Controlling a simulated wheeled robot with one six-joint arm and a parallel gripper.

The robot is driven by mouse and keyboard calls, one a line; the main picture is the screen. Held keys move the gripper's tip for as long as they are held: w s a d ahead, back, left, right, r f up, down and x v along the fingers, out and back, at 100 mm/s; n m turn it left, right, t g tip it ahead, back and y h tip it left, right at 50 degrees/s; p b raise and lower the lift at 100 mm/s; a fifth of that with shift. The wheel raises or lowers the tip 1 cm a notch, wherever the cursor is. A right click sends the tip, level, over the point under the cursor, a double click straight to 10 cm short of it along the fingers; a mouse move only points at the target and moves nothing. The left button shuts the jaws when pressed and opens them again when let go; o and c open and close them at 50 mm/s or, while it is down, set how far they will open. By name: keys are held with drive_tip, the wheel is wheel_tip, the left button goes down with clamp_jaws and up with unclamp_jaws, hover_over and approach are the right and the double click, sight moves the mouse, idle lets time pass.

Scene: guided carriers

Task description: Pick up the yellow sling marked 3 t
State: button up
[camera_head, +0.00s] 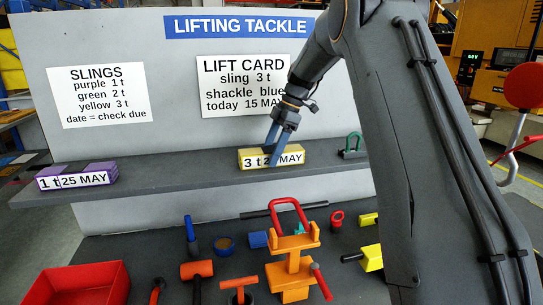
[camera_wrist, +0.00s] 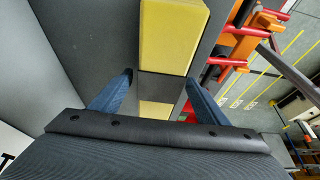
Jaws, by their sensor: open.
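The yellow sling (camera_head: 290,155) lies on the grey shelf, its front label reading 3 t and a MAY date, with part of the date hidden by a finger. My gripper (camera_head: 274,149) is at the sling from above, one blue finger in front of the label. In the wrist view, my gripper (camera_wrist: 159,77) is open, with its fingers on either side of a grey middle section. The yellow sling (camera_wrist: 172,36) shows beyond the fingers, and more yellow shows nearer the palm. I cannot tell whether the fingers touch it.
A purple sling (camera_head: 77,178) labelled 1 t 25 MAY lies at the shelf's left. A green shackle (camera_head: 353,145) stands right of the yellow sling. The shelf (camera_head: 180,170) is clear between the slings. Below are a red bin (camera_head: 85,285), an orange stand (camera_head: 292,265) and several tools.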

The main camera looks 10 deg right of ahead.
drive_tip(key=c, duration=1.7)
drive_tip(key=shift+r, duration=0.1)
clamp_jaws()
drive_tip(key=shift+r+b, duration=0.2)
drive_tip(key=shift+b, duration=0.2)
